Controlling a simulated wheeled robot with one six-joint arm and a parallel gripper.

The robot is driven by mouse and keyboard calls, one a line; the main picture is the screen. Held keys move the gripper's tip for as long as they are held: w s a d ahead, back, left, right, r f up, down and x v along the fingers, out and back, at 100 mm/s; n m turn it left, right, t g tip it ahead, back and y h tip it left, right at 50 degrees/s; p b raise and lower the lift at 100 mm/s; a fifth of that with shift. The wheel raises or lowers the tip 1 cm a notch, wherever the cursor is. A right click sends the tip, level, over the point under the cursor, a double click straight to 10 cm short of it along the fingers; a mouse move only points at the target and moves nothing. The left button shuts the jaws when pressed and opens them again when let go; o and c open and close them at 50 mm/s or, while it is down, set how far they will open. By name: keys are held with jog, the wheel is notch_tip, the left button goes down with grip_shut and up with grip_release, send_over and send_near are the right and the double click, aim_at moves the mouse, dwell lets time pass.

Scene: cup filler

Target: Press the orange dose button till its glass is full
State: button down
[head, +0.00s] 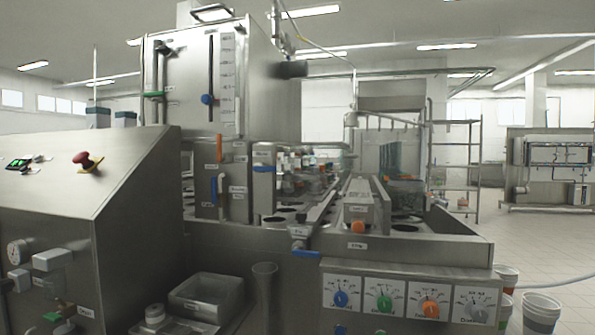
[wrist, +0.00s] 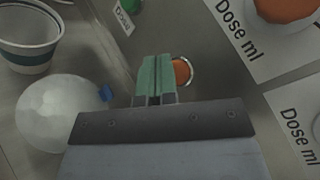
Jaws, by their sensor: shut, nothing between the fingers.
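The orange dose button (wrist: 182,72) shows in the wrist view as a round orange cap in a metal ring on the steel panel. My gripper (wrist: 155,60) has green fingers, shut and empty, just left of the button and covering its left edge. I cannot tell whether the fingertips touch the panel or the button. The orange dose dial (head: 431,309) sits on the front panel in the head view; it also shows at the top of the wrist view (wrist: 287,7). I cannot tell which glass belongs to the orange button, nor its fill. My gripper is not in the head view.
A white cup with a green band (wrist: 27,57) and a round white vessel with a blue cap (wrist: 55,112) are at left in the wrist view. A green button (wrist: 131,5) is above. Blue (head: 340,299), green (head: 385,303) and grey (head: 478,313) dials flank the orange dial.

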jog(key=shift+s+a, duration=0.1)
jog(key=shift+s, duration=0.35)
jog(key=s+a+b, duration=0.1)
jog(key=s, duration=0.5)
jog(key=shift+a, duration=0.1)
dwell(1.3)
dwell(2.7)
